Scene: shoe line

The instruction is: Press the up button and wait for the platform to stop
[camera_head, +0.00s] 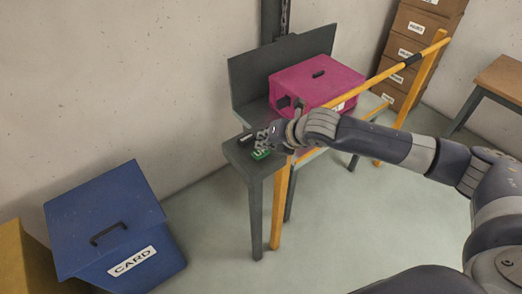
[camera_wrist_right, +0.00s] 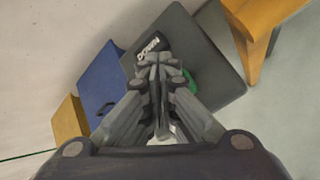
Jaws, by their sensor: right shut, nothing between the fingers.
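The small dark grey stand (camera_head: 243,155) carries a green UP button or label (camera_head: 261,154) and a black piece (camera_head: 246,138) behind it. My right gripper (camera_head: 263,140) is shut and empty, with its fingertips low over the stand beside the green piece; I cannot tell whether they touch it. In the right wrist view the shut fingers (camera_wrist_right: 157,78) hide part of the green piece (camera_wrist_right: 190,82); the black piece with white lettering (camera_wrist_right: 150,44) shows beyond them. The dark grey platform (camera_head: 253,112) holds a magenta box (camera_head: 310,80). My left gripper is not in view.
A yellow rail (camera_head: 412,61) runs along the platform's front, close under my right arm. A blue CARD bin (camera_head: 120,215) stands at the left. Stacked brown boxes (camera_head: 412,45) and a wooden-topped table (camera_head: 502,78) are at the right. The floor in front is clear.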

